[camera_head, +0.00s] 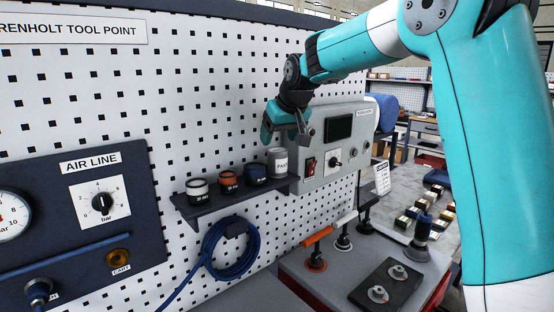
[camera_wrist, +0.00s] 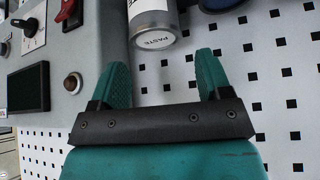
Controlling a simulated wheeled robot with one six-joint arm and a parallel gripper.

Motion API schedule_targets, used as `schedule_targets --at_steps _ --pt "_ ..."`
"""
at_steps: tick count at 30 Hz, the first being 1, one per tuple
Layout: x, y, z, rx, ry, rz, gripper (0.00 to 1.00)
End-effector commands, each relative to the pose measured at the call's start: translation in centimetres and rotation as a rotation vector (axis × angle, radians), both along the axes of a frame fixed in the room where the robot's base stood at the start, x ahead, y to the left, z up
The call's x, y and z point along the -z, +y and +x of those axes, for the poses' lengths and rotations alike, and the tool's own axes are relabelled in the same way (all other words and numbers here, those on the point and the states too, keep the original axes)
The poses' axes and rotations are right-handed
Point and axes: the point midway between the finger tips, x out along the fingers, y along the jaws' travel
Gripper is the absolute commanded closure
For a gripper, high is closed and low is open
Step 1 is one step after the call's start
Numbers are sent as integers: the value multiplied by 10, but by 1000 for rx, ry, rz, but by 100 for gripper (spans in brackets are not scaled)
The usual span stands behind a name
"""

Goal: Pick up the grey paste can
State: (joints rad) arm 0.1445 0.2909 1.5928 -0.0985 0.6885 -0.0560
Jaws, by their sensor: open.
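The grey paste can (camera_head: 278,163) stands upright at the right end of a small dark shelf on the pegboard, its label reading PASTE. In the wrist view the can (camera_wrist: 153,22) is partly cut off by the top edge, with its PASTE-marked end facing my gripper. My gripper (camera_head: 286,137) is just above the can in the head view. In the wrist view my gripper (camera_wrist: 163,62) is open and empty. The can lies just beyond the fingertips, roughly in line with the gap between them, and does not look gripped.
A blue-banded can (camera_head: 255,174) is close to the paste can's left. An orange can (camera_head: 228,181) and a black-and-white can (camera_head: 197,190) stand further left on the shelf (camera_head: 205,209). A grey control box (camera_head: 318,178) is close on the right. A coiled blue hose (camera_head: 230,250) hangs below.

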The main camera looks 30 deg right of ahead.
Motion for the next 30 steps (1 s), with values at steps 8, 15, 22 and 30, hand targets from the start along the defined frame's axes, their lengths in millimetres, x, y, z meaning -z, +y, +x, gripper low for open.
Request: schedule_targets --at_steps 8,15,22,30 --pt "35 -3 12 -1 5 0 29" --pt "48 -3 19 0 0 0 29" --pt "48 -3 19 0 0 0 52" --pt "47 -3 19 0 -1 0 71"
